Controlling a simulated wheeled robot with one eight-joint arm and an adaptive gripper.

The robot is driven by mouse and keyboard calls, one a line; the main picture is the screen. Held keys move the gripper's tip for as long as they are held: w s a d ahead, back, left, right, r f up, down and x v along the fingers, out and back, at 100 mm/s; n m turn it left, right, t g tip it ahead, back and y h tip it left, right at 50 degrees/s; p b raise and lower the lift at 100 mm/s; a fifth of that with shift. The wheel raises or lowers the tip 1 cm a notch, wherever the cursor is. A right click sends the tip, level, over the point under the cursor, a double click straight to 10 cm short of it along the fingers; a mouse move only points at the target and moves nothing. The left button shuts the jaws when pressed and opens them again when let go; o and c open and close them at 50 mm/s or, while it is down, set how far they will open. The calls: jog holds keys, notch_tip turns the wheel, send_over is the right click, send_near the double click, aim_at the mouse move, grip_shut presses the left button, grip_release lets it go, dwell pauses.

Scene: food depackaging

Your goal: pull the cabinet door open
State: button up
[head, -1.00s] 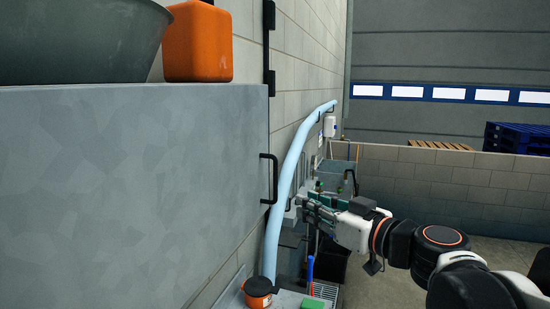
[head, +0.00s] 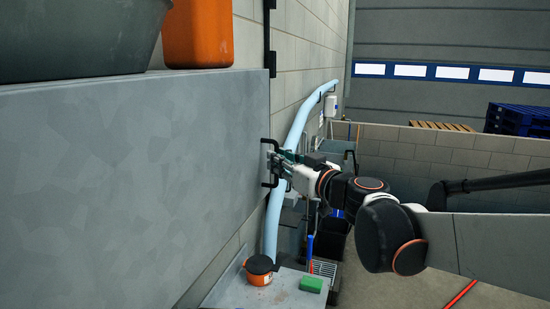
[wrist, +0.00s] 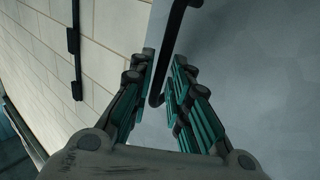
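The cabinet door (head: 130,185) is a flat, mottled grey panel filling the left of the head view; it looks closed. Its black bar handle (head: 264,184) stands upright near the door's right edge. My gripper (head: 275,163) is at the handle, partly covering its middle. In the wrist view the door (wrist: 255,60) lies to the right, and the handle (wrist: 172,45) runs down between the two green-padded fingers of my gripper (wrist: 160,70). The fingers are apart, with gaps beside the bar. I cannot tell whether either finger touches it.
A grey basin (head: 75,40) and an orange container (head: 197,35) stand on top of the cabinet. A pale blue pipe (head: 272,225) runs behind my gripper. Below are an orange pot (head: 258,272) and a green sponge (head: 311,284) on a counter. Open floor lies at the lower right.

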jog(key=shift+x, duration=1)
grip_shut()
jog(key=shift+s+d, duration=0.1)
jog(key=shift+d, duration=0.05)
